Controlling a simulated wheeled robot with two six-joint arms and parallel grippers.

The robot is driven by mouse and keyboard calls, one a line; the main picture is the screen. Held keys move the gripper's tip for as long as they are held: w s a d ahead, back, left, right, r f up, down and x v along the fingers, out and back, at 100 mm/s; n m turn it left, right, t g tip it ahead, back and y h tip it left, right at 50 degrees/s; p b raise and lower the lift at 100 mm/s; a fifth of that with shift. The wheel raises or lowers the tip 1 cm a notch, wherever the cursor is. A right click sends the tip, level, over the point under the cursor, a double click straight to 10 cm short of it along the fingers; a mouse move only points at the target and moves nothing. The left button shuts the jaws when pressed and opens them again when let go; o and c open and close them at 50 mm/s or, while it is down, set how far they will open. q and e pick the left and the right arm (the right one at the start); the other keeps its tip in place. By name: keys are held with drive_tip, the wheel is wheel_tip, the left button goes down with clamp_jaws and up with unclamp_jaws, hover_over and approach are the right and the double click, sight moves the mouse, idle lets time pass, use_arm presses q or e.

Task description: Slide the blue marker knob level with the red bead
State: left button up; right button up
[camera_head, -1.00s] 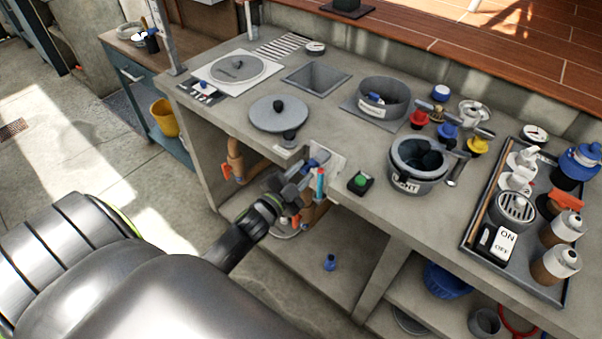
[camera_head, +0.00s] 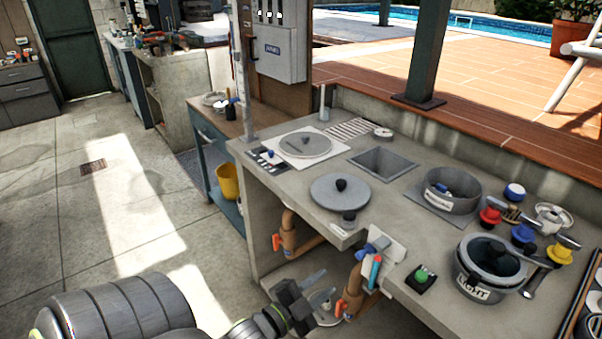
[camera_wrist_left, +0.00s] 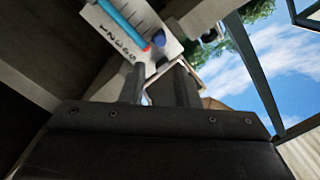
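A white gauge plate (camera_head: 391,246) is fixed at the counter's front edge. A cyan tube (camera_head: 375,272) with a red spot near one end stands against it. A blue knob (camera_head: 378,241) shows beside the tube. In the left wrist view, the plate (camera_wrist_left: 110,28) has printed numbers, the cyan tube (camera_wrist_left: 124,24) ends in a red part (camera_wrist_left: 147,47), and the dark blue knob (camera_wrist_left: 158,40) sits beside it. My left gripper (camera_head: 310,292) is open and empty, below and left of the gauge and apart from it. My right gripper is out of view.
An orange-handled pipe valve (camera_head: 352,288) is close right of my left gripper. Another pipe (camera_head: 289,235) hangs behind it. On the counter are a green-button box (camera_head: 421,277), a grey lid (camera_head: 340,191) and a pot (camera_head: 489,266). Open floor lies left.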

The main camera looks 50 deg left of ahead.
use_arm(q)
drive_tip(key=s, duration=0.5)
drive_tip(key=shift+s+a, duration=0.1)
drive_tip(key=shift+s, duration=0.25)
drive_tip(key=shift+f, duration=0.15)
drive_tip(key=s+a+f+n+g+y, duration=0.1)
drive_tip(key=s+f+n+g, duration=0.15)
drive_tip(key=f, duration=0.65)
drive_tip(key=s+a+f+n+g+y, duration=0.1)
drive_tip(key=a+f+g, duration=0.15)
drive_tip(key=f, duration=0.75)
drive_tip(key=s+f+n+g, duration=0.2)
drive_tip(key=f+g, duration=0.1)
drive_tip(key=f, duration=0.6)
drive_tip(key=s+d+f+n+g, duration=0.2)
drive_tip(key=s+d+f+g, duration=0.1)
drive_tip(key=s+f, duration=0.6)
drive_tip(key=s+d+f+n+g, duration=0.2)
drive_tip(key=s+f+g, duration=0.3)
drive_tip(key=s+f, duration=0.4)
drive_tip(key=s+d, duration=0.1)
drive_tip(key=s, duration=0.1)
drive_tip(key=shift+s+f+g+h, duration=0.3)
drive_tip(key=shift+s+g, duration=0.1)
